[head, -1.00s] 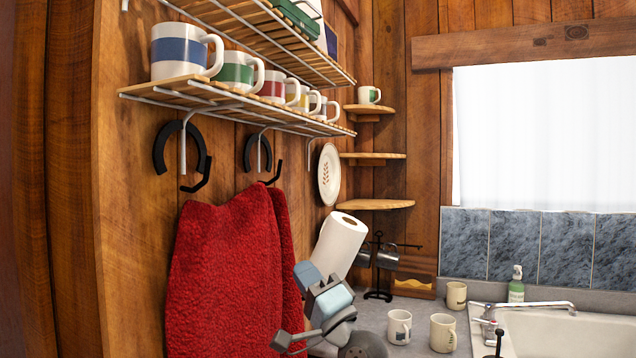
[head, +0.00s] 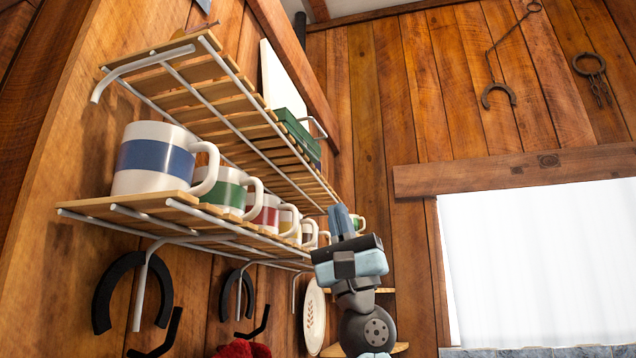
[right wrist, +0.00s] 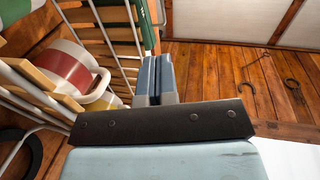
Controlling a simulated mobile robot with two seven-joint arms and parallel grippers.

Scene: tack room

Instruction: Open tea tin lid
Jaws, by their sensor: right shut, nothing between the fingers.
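A green box-like thing (head: 298,135), which may be the tea tin, sits on the upper wire-and-slat shelf (head: 215,95). Only its side shows between the slats and wires, and I cannot make out a lid. Its green side also shows at the top of the right wrist view (right wrist: 146,28). My right gripper (head: 341,216) points upward, shut and empty, in front of the shelves' far end and lower than the green thing in the picture. Its closed fingers (right wrist: 154,76) are together in the right wrist view. My left gripper is in no view.
Several striped mugs (head: 160,165) stand on the lower shelf (head: 150,205), close left of the right gripper. Black horseshoe hooks (head: 115,290) hang below. A white board (head: 270,75) leans on the upper shelf. A window (head: 545,260) is at right; the space before it is free.

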